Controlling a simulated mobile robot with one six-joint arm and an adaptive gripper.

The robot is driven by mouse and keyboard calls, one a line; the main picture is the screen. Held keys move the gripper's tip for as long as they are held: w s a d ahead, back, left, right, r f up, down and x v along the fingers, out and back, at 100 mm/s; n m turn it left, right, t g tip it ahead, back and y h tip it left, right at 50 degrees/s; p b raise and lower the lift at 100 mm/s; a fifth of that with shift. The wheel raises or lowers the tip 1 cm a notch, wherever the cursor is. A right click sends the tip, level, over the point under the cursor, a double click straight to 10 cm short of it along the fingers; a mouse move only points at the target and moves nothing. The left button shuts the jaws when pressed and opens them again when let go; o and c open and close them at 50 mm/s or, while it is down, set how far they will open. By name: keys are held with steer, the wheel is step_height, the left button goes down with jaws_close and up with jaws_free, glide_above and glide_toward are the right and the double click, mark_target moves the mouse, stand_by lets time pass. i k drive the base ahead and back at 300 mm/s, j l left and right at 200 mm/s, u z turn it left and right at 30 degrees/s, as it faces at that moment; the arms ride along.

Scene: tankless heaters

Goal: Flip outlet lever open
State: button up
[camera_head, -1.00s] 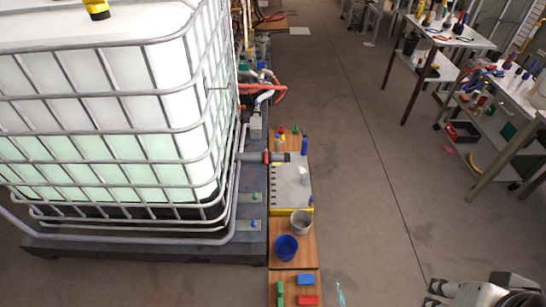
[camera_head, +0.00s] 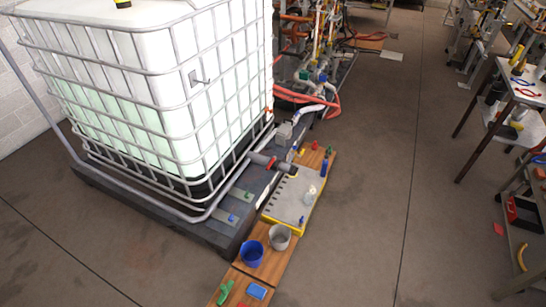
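A white caged tank (camera_head: 140,70) with pale green liquid stands at the left on a dark pallet base (camera_head: 150,205). A grey outlet pipe (camera_head: 286,170) with a red collar (camera_head: 262,160) sticks out to the right from its lower right side. A small orange-red part (camera_head: 268,112) sits higher up by the tank's right corner. Hoses and valve fittings (camera_head: 318,78) stand behind the tank. I cannot tell at this size which part is the outlet lever, or whether it is open. My gripper is not in view.
A low wooden board holds a grey tray (camera_head: 284,200), a blue bucket (camera_head: 251,253) and a grey bucket (camera_head: 279,237). Red hoses (camera_head: 310,100) loop behind it. Tables with tools (camera_head: 528,90) stand at the right. The floor (camera_head: 385,180) between is clear.

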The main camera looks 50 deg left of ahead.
mark_target(274, 159)
steer(key=i+j+u, duration=0.25)
steer(key=i+u, duration=0.25)
steer(key=i, duration=0.5)
steer(key=i+l+u, duration=0.2)
steer(key=i+u, duration=0.25)
steer(key=i, duration=0.5)
steer(key=i+u, duration=0.65)
steer(key=u, duration=0.25)
steer(key=i+l+u, duration=0.3)
steer(key=u, duration=0.15)
steer(key=i+l+u, duration=0.3)
steer(key=u, duration=0.2)
steer(key=i+u, duration=0.2)
steer(key=u, duration=0.3)
steer(key=i+l+u, duration=0.15)
steer(key=u, duration=0.35)
steer(key=i+l+u, duration=0.15)
steer(key=u, duration=0.35)
steer(key=i+l+u, duration=0.1)
steer(key=l+u, duration=0.25)
steer(key=u, duration=0.15)
